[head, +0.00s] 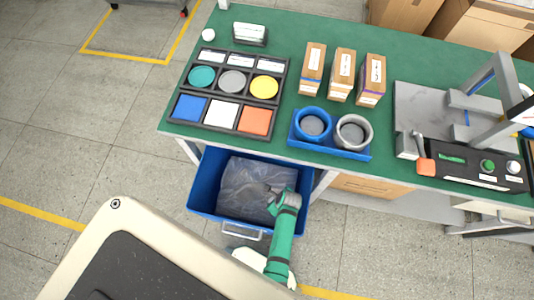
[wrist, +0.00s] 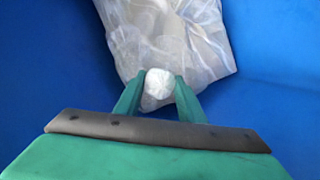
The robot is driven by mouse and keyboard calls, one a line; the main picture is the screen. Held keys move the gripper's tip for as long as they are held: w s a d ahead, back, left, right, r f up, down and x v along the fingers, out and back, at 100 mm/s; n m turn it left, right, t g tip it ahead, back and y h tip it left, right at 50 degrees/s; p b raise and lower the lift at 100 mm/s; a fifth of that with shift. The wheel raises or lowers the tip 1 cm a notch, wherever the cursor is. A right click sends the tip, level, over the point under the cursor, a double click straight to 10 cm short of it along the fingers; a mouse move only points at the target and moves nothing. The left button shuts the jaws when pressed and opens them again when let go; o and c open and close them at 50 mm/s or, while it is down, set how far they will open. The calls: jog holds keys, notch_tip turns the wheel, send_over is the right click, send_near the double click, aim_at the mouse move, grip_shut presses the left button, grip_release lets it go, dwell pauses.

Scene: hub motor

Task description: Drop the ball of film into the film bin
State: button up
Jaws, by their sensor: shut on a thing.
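The ball of film (wrist: 158,88) is a small whitish lump in the wrist view, held between the green fingertips of my gripper (wrist: 158,95). My gripper is shut on it. The film bin (head: 204,184) is a blue open box on the floor in front of the table, with crumpled clear film (head: 245,185) inside. In the wrist view the clear film (wrist: 170,40) lies just beyond the ball, with blue bin walls (wrist: 275,60) around. In the head view my green arm reaches in at the bin's right side; the ball cannot be made out there.
The green-topped table (head: 290,30) stands behind the bin, its front edge close to the bin's back. On it are a dark tray (head: 227,92), a blue holder with two rings (head: 330,150), several cartons and a grey press (head: 440,110). Floor is clear to the bin's left.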

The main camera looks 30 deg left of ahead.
jog(key=shift+f, duration=4.3)
jog(key=shift+f, duration=0.1)
jog(key=o, duration=1.1)
jog(key=shift+s, duration=0.1)
jog(key=shift+d+r, duration=0.15)
jog(key=shift+r, duration=0.4)
jog(key=v, duration=1.1)
jog(key=shift+r, duration=0.1)
